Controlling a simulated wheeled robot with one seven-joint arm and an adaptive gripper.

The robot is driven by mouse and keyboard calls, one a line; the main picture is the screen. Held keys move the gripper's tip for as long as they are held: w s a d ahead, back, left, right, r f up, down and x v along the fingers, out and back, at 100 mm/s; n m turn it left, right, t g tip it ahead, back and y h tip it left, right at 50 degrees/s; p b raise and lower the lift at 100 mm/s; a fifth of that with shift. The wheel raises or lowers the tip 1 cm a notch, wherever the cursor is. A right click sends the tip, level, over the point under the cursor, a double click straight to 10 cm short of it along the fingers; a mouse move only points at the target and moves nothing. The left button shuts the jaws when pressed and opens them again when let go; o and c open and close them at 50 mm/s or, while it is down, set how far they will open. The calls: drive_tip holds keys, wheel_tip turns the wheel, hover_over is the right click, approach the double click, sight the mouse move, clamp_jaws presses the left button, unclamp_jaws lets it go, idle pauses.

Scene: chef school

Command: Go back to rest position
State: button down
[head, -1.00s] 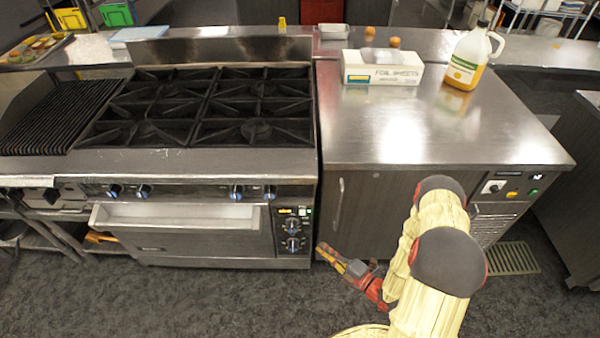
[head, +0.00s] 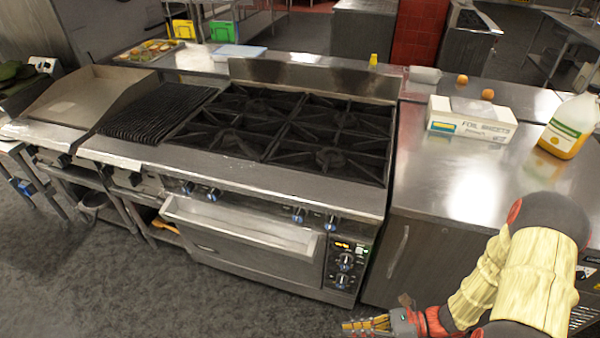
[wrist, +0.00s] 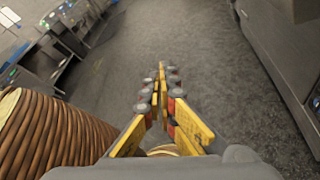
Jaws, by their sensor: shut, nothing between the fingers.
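My gripper (head: 352,325) is low at the bottom of the head view, in front of the cabinet beside the stove. Its red body and yellow fingers point left. In the wrist view my gripper (wrist: 160,75) has its yellow fingers meeting at the tips with nothing between them, over the dark grey floor (wrist: 190,50). My arm is bent at the right of the head view.
The stove (head: 290,190) stands left of the gripper, its oven handle sticking out. The steel counter (head: 465,185) on the right bears a foil sheets box (head: 470,120), a jug (head: 568,128) and two orange round items. Open floor lies at lower left.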

drive_tip(key=s+d+r+n+g+h, duration=0.1)
drive_tip(key=d+r+n+h, duration=0.25)
drive_tip(key=r+n, duration=0.25)
drive_tip(key=s+d+r+n+h, duration=0.1)
drive_tip(key=d+r+n+h, duration=0.1)
drive_tip(key=r+n+h, duration=0.35)
drive_tip(key=s+d+r+n+g+h, duration=0.1)
drive_tip(key=s+d+r+n+h, duration=0.15)
drive_tip(key=r+n, duration=0.5)
drive_tip(key=a+r+n+t+h, duration=0.1)
drive_tip(key=a+r+n+t, duration=0.1)
drive_tip(key=r, duration=0.6)
drive_tip(key=a+r+n+t+h, duration=0.1)
drive_tip(key=r+n+t, duration=0.2)
drive_tip(key=r, duration=0.5)
drive_tip(key=shift+w+a+r+t, duration=0.3)
drive_tip(key=shift+a+r+t, duration=0.1)
drive_tip(key=shift+t, duration=0.5)
drive_tip(key=c, duration=2.6)
unclamp_jaws()
drive_tip(key=shift+h, duration=0.25)
